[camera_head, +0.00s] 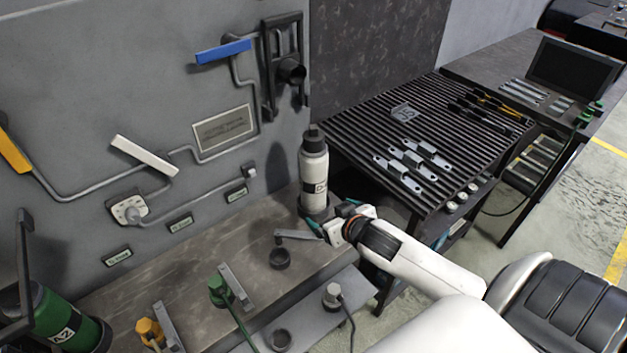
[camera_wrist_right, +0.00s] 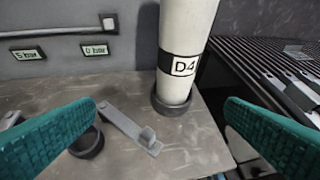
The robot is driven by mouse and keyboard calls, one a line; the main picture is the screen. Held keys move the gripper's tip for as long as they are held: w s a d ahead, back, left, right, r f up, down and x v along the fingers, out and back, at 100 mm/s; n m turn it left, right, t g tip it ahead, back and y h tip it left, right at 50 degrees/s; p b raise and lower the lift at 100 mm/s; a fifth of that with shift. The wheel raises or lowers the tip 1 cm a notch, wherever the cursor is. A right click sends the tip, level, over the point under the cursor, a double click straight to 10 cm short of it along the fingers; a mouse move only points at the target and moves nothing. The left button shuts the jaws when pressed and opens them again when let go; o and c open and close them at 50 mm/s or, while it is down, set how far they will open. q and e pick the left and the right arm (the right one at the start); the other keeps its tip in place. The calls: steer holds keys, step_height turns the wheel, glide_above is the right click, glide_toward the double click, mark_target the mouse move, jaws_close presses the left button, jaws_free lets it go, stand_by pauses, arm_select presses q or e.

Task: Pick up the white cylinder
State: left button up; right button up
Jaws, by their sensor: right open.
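The white cylinder (camera_head: 313,176) stands upright at the back right end of the metal bench, with a black cap and a dark band lettered "D4". In the right wrist view the white cylinder (camera_wrist_right: 187,38) rises from a dark ring at its base, and its top is out of frame. My right gripper (camera_head: 322,226) is low in front of the cylinder. In the wrist view its teal fingers (camera_wrist_right: 155,130) are wide apart with nothing between them at the tips; the cylinder stands beyond them, apart. My left gripper is not in view.
A grey bracket (camera_wrist_right: 127,124) and an empty dark ring (camera_head: 280,258) lie in front of the cylinder. A green cylinder (camera_head: 60,318) is at the far left. The slatted table (camera_head: 440,120) with galvanized brackets (camera_head: 411,160) stands to the right. The panel wall rises close behind.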

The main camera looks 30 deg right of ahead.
steer(key=t, duration=0.2)
glide_toward(319, 174)
steer(key=x, duration=0.3)
steer(key=p+x, duration=0.1)
steer(key=x, duration=0.4)
steer(key=shift+w+f+p, duration=0.3)
steer(key=shift+w+f, duration=0.05)
steer(key=shift+w, duration=0.15)
steer(key=shift+w+d, duration=0.15)
steer(key=shift+w, duration=0.15)
steer(key=p+x, duration=0.1)
steer(key=x, duration=0.2)
steer(key=shift+w+d, duration=0.1)
steer(key=shift+d, duration=0.05)
steer(key=shift+w+f, duration=0.4)
steer(key=shift+w, duration=0.15)
steer(key=shift+s, duration=0.1)
steer(key=c, duration=1.9)
steer(key=shift+r, duration=0.35)
jaws_close()
steer(key=shift+d, duration=0.1)
